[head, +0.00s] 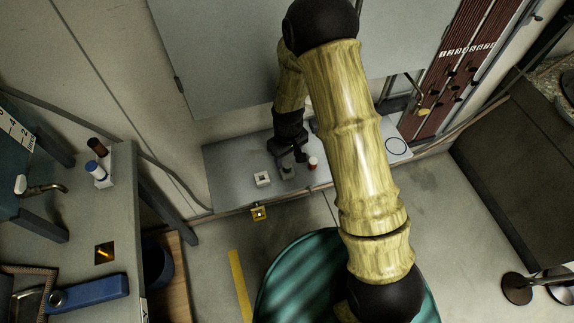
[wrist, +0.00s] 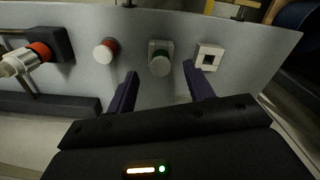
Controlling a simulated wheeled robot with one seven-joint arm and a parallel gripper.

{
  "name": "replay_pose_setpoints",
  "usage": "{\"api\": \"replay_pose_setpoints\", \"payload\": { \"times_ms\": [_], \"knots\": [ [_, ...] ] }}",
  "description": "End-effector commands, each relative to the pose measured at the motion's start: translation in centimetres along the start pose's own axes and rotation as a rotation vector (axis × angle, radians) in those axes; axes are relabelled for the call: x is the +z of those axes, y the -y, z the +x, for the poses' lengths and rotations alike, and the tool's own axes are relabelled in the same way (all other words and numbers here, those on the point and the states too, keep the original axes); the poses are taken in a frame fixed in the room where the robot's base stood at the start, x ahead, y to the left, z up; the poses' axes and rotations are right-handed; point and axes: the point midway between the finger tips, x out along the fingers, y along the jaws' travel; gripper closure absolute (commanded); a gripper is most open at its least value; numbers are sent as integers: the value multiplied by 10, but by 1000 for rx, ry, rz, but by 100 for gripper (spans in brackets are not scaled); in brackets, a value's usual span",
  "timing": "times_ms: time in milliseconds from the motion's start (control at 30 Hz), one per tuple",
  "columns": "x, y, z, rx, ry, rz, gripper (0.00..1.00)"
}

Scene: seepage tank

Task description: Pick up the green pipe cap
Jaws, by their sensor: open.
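I cannot tell whether either finger touches the cap.
A red-banded cap (wrist: 106,50) stands left of the green one in the wrist view. A white square block with a dark hole (wrist: 210,57) is on the right. All are on a grey shelf (head: 230,165) by the wall.

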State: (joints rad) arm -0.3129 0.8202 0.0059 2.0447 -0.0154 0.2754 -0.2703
Motion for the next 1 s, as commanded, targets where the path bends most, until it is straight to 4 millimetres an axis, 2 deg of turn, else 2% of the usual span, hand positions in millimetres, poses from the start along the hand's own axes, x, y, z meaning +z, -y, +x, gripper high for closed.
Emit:
{"api": "replay_pose_setpoints", "payload": {
  "times_ms": [200,300,867,967,1000],
  "knots": [
    [-2,0,31,-1,4,-1,48],
    [-2,0,39,0,2,-1,48],
    [-2,0,41,0,1,-1,48],
    [-2,0,41,0,1,-1,63],
    [-2,0,41,0,1,-1,71]
  ]
}}
